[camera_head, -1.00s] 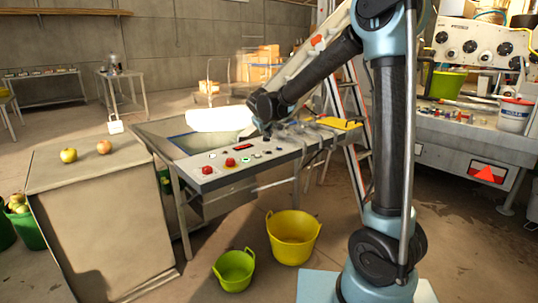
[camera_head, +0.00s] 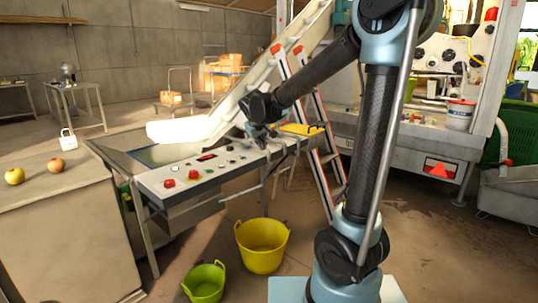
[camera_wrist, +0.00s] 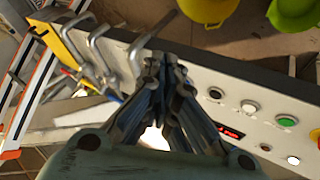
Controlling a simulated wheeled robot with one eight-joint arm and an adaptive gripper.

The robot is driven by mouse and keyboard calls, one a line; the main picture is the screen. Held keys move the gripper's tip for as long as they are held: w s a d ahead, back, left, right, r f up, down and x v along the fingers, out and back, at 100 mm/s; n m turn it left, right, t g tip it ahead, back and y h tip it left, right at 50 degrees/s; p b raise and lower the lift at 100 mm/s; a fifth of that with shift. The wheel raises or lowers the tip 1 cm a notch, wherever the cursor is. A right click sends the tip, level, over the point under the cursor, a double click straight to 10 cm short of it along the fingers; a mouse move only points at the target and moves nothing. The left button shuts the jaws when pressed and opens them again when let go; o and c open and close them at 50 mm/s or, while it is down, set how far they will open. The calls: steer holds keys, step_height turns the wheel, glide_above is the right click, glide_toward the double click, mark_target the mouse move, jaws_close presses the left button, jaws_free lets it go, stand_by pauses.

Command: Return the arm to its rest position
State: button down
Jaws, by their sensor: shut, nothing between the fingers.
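My arm reaches up from its base and bends over at the elbow, so it is stretched out over the control panel of a metal machine. My gripper (camera_head: 264,138) hangs near the right part of the control panel (camera_head: 215,175). In the wrist view my gripper (camera_wrist: 166,62) is shut and empty, with its fingers together. Beyond the tips, the panel (camera_wrist: 240,112) shows a green button (camera_wrist: 287,121), a white button and a red display. Bent metal handles (camera_wrist: 100,45) are close to the left of the fingers. I cannot tell whether the fingers touch anything.
A ladder (camera_head: 318,150) stands just behind my arm. A yellow tub (camera_head: 262,247) and a green tub (camera_head: 204,284) are on the floor before the machine. Two apples lie on a box (camera_head: 60,215) at left. Open floor shows at the right front.

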steer(key=s+d+f+m+g, duration=0.3)
steer(key=s+d, duration=1.3)
steer(key=d, duration=0.1)
steer(key=s+d+f+m+g, duration=0.1)
steer(key=s+f, duration=0.4)
steer(key=s, duration=0.5)
steer(key=s+d+f+m+g+y, duration=0.1)
steer(key=s+d+f+m, duration=0.2)
steer(key=s, duration=0.6)
step_height(320, 180, down, 2)
steer(key=d, duration=0.2)
steer(key=shift+s+d+f, duration=0.2)
steer(key=shift+s+d, duration=0.15)
steer(key=shift+w+f+g, duration=0.2)
steer(key=shift+w+g, duration=0.1)
steer(key=shift+w, duration=0.2)
